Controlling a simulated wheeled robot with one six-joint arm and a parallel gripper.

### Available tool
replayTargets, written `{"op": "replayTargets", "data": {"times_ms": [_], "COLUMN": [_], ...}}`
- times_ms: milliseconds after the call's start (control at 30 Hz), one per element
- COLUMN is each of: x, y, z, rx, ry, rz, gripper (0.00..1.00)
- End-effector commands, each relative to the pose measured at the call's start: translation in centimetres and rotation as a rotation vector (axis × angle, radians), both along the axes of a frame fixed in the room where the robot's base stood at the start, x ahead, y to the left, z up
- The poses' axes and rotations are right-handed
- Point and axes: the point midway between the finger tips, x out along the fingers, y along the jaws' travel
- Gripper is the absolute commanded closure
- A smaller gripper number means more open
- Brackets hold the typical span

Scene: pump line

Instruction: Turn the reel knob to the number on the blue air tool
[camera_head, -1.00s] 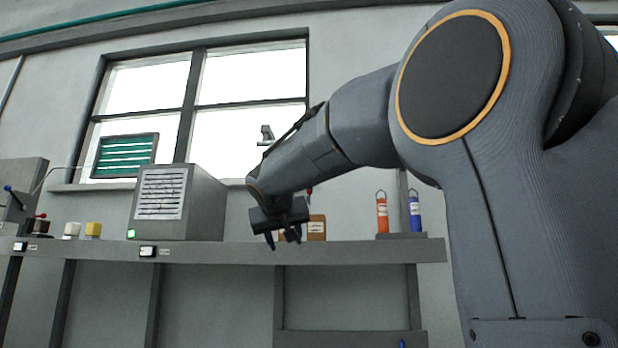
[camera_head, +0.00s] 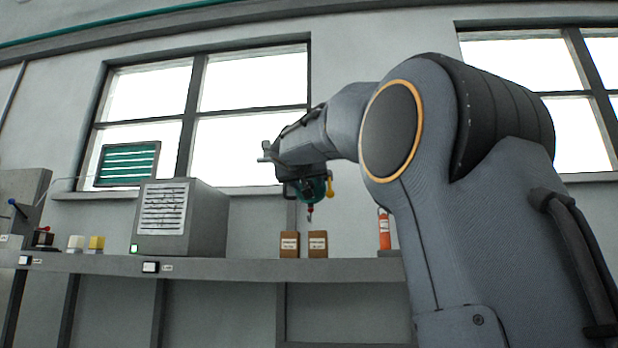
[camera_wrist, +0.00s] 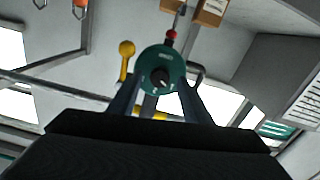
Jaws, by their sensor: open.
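The green round reel (camera_wrist: 151,62) hangs ahead of my gripper in the wrist view, with a dark knob (camera_wrist: 161,77) with a white mark on its face. Its numbers are too small to read. My gripper (camera_wrist: 160,84) is open, its fingers on either side of the knob; I cannot tell whether they touch it. In the head view the reel (camera_head: 318,189) shows partly behind my gripper (camera_head: 297,180). The blue air tool is hidden behind my arm in the head view. An orange tool (camera_head: 384,230) stands on the shelf.

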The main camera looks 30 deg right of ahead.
Motion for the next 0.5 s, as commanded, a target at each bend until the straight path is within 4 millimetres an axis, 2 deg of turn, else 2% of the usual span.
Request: {"op": "replayTargets", "data": {"times_ms": [400, 433, 500], "x": [0.75, 0.75, 0.74], "y": [-0.5, -0.5, -0.51], "z": [-0.09, -0.1, -0.1], "rx": [0.0, 0.0, 0.0], "ry": [0.001, 0.001, 0.001], "rz": [0.0, 0.0, 0.0], "gripper": [0.55, 0.57, 0.69]}}
